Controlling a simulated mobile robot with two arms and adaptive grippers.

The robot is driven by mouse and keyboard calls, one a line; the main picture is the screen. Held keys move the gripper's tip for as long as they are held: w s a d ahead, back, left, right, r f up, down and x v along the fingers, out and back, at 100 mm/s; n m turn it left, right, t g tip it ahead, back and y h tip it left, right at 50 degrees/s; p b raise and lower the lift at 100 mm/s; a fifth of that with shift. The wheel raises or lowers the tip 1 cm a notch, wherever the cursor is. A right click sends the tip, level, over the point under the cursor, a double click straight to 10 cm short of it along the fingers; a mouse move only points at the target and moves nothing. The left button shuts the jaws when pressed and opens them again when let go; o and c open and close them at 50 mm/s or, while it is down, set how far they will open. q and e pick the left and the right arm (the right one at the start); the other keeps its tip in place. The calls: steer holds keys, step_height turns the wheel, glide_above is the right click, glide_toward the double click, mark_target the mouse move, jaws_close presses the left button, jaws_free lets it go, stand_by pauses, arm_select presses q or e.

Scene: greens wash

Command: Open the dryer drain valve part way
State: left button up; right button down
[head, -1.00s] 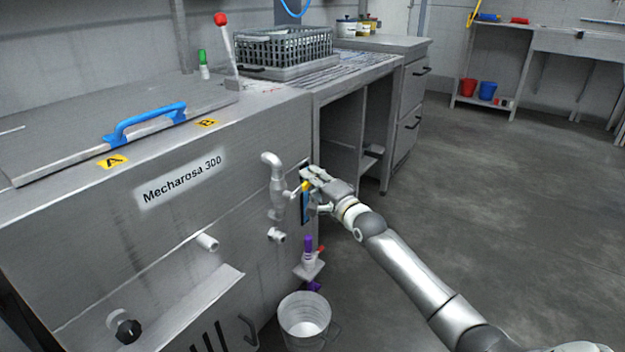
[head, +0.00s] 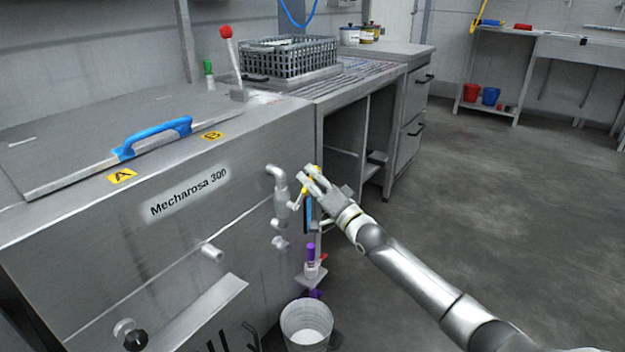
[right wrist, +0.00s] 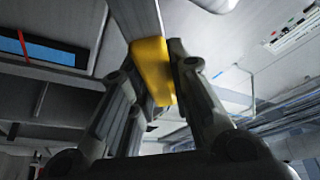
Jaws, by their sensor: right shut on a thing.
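The drain valve is a grey pipe fitting (head: 279,188) on the front of the machine marked Mecharosa 300, near its right end. Its lever has a yellow grip, seen best in the right wrist view (right wrist: 150,68). My right gripper (head: 312,178) is at this lever, and its fingers are shut on the yellow grip. In the head view the lever slants up and to the right from the valve body, and the fingers cover part of it. My left gripper is in neither view.
A metal bucket (head: 307,325) stands on the floor below the valve. A purple-handled fitting (head: 312,262) sticks out low at the machine's corner. A blue-handled lid (head: 155,135) lies on top. The floor at the right is clear.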

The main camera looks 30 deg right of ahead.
stand_by(0.3)
steer(key=c, duration=1.3)
jaws_free()
steer(key=shift+v, duration=6)
steer(key=shift+a, duration=0.1)
